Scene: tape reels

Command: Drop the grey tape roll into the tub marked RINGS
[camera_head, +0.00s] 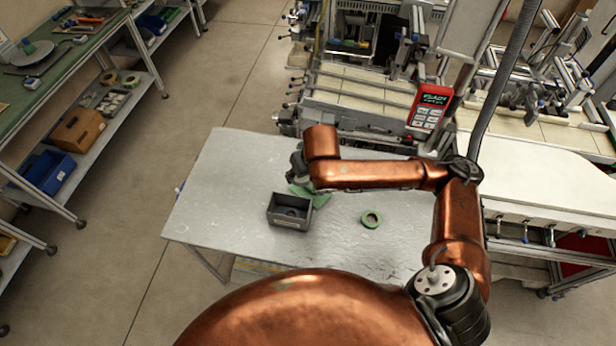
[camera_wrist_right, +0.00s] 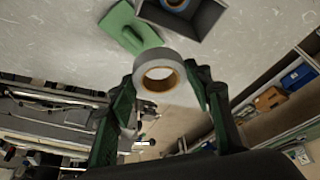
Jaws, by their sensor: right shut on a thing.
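The grey tape roll (camera_wrist_right: 166,58), with a brown core, is between the fingertips of my right gripper (camera_wrist_right: 165,85) in the wrist view. The fingers are shut on it. In the head view my right gripper (camera_head: 298,163) is above the table, just behind the tub, and my arm hides the roll. The dark grey open tub (camera_head: 290,222) stands on the table; it also shows at the top of the wrist view (camera_wrist_right: 210,18). I cannot read its marking. A blue-edged roll (camera_wrist_right: 175,4) lies inside it. My left gripper is not in view.
A green flat object (camera_head: 318,197) lies beside the tub on the grey table (camera_head: 225,180). The table's left side is clear. Machinery with a red handheld device (camera_head: 430,107) stands behind.

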